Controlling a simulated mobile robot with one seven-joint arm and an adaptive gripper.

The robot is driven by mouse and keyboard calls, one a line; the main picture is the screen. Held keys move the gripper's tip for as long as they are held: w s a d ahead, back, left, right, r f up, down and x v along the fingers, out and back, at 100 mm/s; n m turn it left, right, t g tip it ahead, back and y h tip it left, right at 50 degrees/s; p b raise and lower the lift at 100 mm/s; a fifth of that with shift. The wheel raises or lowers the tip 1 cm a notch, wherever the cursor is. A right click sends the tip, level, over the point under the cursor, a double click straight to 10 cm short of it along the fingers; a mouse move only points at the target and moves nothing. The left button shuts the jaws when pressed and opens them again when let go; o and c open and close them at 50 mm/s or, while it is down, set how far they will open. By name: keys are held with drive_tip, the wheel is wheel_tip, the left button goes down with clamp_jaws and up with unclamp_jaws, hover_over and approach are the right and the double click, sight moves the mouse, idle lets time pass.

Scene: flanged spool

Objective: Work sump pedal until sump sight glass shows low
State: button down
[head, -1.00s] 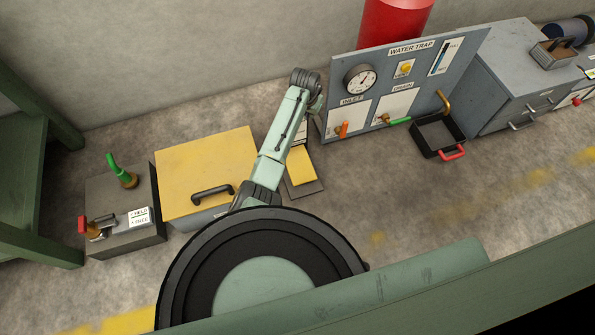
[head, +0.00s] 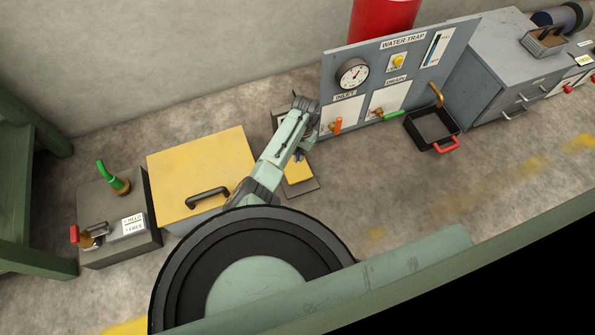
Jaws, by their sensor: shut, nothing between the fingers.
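The yellow pedal (head: 297,174) sits on a dark floor plate left of the water trap panel; I take it for the sump pedal. My arm covers its upper left part. A small dark end part, which I take for my gripper (head: 300,156), shows past the arm's right edge over the pedal. It looks shut and empty; whether it touches the pedal I cannot tell. The upright part behind the pedal (head: 278,121) is mostly hidden by my arm. No sump sight glass reading can be made out.
The water trap panel (head: 455,70) stands to the right, with a dial, valves and a level gauge (head: 437,48). A black tray (head: 411,122) with a red handle lies before it. A yellow-lidded box (head: 200,165) and a grey valve box (head: 146,240) stand left.

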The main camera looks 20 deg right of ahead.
drive_tip(key=shift+s+a+f+b, duration=0.1)
drive_tip(key=shift+a+f+b, duration=0.05)
drive_tip(key=shift+f+b, duration=1.5)
drive_tip(key=shift+s+a+f+b, duration=0.1)
drive_tip(key=shift+a+f+b, duration=0.05)
drive_tip(key=shift+f+b, duration=1.45)
drive_tip(key=shift+f, duration=0.15)
